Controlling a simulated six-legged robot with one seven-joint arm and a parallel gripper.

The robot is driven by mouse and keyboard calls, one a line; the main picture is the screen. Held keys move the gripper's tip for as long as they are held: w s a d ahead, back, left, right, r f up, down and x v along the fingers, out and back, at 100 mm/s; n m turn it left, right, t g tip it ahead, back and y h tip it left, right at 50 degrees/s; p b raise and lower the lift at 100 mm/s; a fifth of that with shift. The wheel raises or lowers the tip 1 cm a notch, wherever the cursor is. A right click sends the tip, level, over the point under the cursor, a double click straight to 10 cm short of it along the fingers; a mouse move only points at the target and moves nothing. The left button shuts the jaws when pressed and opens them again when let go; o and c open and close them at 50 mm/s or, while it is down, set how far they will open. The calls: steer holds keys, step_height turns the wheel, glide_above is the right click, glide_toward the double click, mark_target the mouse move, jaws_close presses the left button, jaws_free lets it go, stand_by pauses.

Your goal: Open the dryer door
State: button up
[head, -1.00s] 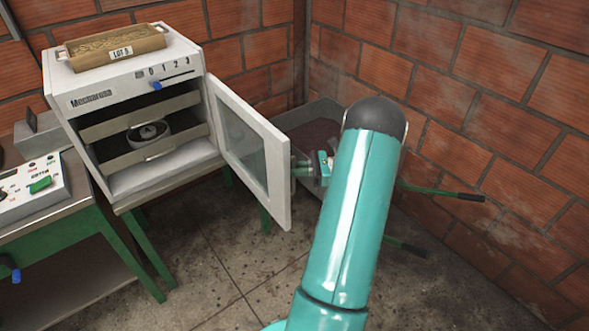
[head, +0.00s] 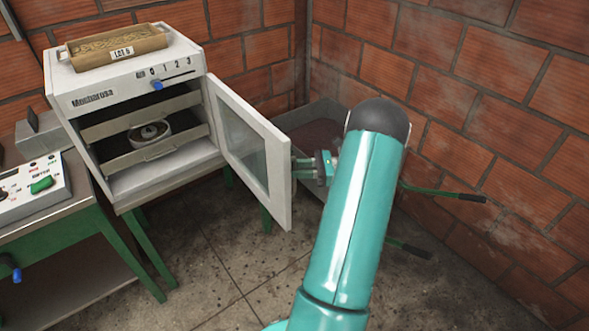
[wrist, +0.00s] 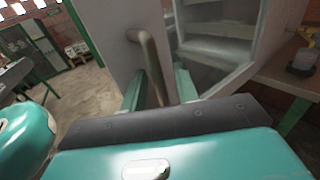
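The dryer (head: 139,98) is a white cabinet whose glass-fronted door (head: 277,180) stands wide open, swung out to the right. My gripper (head: 302,169) is at the outer face of the door, partly hidden by my teal arm. In the wrist view, the door's pale bar handle (wrist: 147,52) runs down between the two teal fingers of my gripper (wrist: 160,88). The fingers stand apart with the handle between them, and small gaps show beside it. The dryer's shelved interior shows beyond the door edge.
A wooden tray marked LOT 5 (head: 115,46) sits on the dryer. A round container (head: 150,133) is inside. A control box (head: 33,190) is on the green table at left. A wheelbarrow (head: 315,118) stands behind the door near the brick walls.

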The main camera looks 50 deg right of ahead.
steer(key=v, duration=1.3)
